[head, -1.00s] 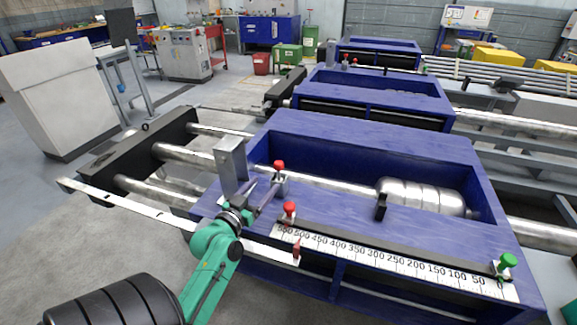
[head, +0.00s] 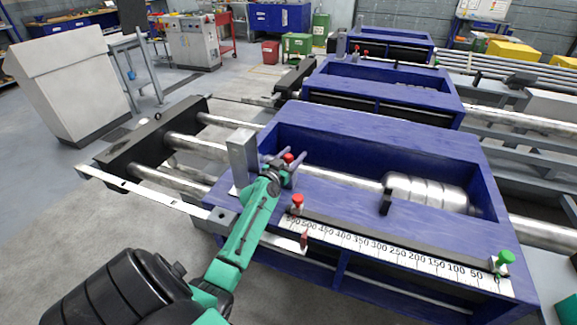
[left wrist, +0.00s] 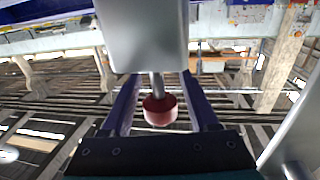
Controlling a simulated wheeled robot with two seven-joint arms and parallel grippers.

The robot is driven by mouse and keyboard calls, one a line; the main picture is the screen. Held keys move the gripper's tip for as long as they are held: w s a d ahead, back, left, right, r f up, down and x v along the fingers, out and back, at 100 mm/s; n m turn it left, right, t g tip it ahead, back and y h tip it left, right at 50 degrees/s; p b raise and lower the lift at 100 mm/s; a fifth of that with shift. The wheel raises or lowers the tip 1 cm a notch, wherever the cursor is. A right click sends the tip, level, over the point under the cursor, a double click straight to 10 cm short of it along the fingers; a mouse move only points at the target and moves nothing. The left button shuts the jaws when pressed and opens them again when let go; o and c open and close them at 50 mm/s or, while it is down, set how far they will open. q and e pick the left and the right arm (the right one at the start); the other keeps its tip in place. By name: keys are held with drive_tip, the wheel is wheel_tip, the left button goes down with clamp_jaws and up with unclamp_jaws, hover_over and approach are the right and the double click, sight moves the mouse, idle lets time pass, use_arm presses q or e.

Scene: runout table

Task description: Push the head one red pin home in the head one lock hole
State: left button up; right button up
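The red pin (head: 288,157) has a round red knob and stands by a grey upright block on the nearest blue frame (head: 370,140). In the left wrist view the red knob (left wrist: 160,110) sits on a thin metal stem that runs into a grey block (left wrist: 145,35). My left gripper (head: 284,156) is at this pin, its two dark fingers spread on either side of the knob. In the left wrist view there are gaps between knob and fingers (left wrist: 161,85). The lock hole cannot be made out. My right gripper is not in view.
A second red knob (head: 297,201) stands at the left end of the number scale (head: 390,256), and a green knob (head: 504,258) at its right end. A metal roller (head: 425,192) lies inside the frame. More blue frames (head: 385,95) stand behind.

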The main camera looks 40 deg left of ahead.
use_arm(q)
clamp_jaws()
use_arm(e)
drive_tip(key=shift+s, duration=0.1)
use_arm(q)
drive_tip(key=shift+r, duration=0.1)
